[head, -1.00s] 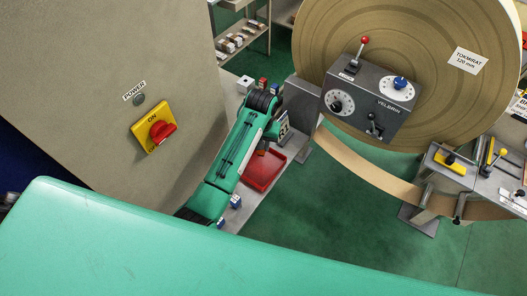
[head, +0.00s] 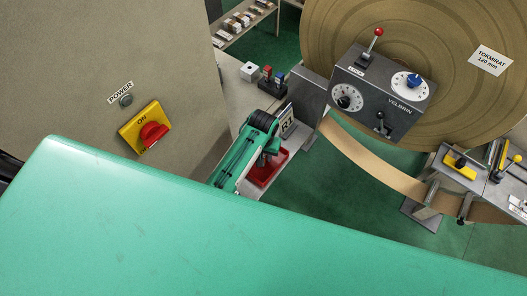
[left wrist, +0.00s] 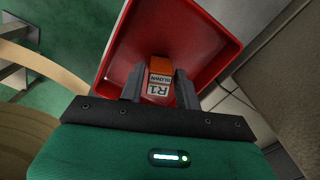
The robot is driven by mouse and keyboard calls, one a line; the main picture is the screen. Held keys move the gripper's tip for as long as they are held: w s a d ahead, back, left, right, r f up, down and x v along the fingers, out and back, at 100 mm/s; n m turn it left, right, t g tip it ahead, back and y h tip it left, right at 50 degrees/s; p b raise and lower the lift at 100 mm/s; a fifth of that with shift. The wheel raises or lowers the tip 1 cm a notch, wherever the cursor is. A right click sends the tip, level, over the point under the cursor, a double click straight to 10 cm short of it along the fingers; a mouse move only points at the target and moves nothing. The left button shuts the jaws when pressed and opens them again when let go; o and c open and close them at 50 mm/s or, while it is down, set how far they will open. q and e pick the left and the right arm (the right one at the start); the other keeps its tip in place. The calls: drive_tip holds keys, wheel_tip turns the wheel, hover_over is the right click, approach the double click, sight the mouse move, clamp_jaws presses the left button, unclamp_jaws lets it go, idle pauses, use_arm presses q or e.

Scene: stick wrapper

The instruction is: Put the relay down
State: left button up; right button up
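The relay (left wrist: 161,66) is a small orange block with a white label reading "R1 BLOWN". In the left wrist view it sits between the two dark fingers of my left gripper (left wrist: 160,82), which appear shut on it. Behind it is the inside of a red tray (left wrist: 215,40). Whether the relay touches the tray floor is unclear. In the head view my left gripper (head: 266,158) is over the red tray (head: 270,172), and the relay cannot be made out there. My right gripper is not in view.
An "R1" sign (head: 288,122) stands beside the tray. A grey control box (head: 380,95) stands right, before a large roll (head: 460,100). A tan cabinet (head: 90,60) fills the left.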

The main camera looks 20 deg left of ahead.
use_arm(q)
drive_tip(key=shift+o, duration=0.9)
drive_tip(key=shift+s+r, duration=0.1)
drive_tip(key=shift+s, duration=0.1)
drive_tip(key=shift+w, duration=0.2)
wheel_tip(320, 180, up, 12)
drive_tip(key=b, duration=0.4)
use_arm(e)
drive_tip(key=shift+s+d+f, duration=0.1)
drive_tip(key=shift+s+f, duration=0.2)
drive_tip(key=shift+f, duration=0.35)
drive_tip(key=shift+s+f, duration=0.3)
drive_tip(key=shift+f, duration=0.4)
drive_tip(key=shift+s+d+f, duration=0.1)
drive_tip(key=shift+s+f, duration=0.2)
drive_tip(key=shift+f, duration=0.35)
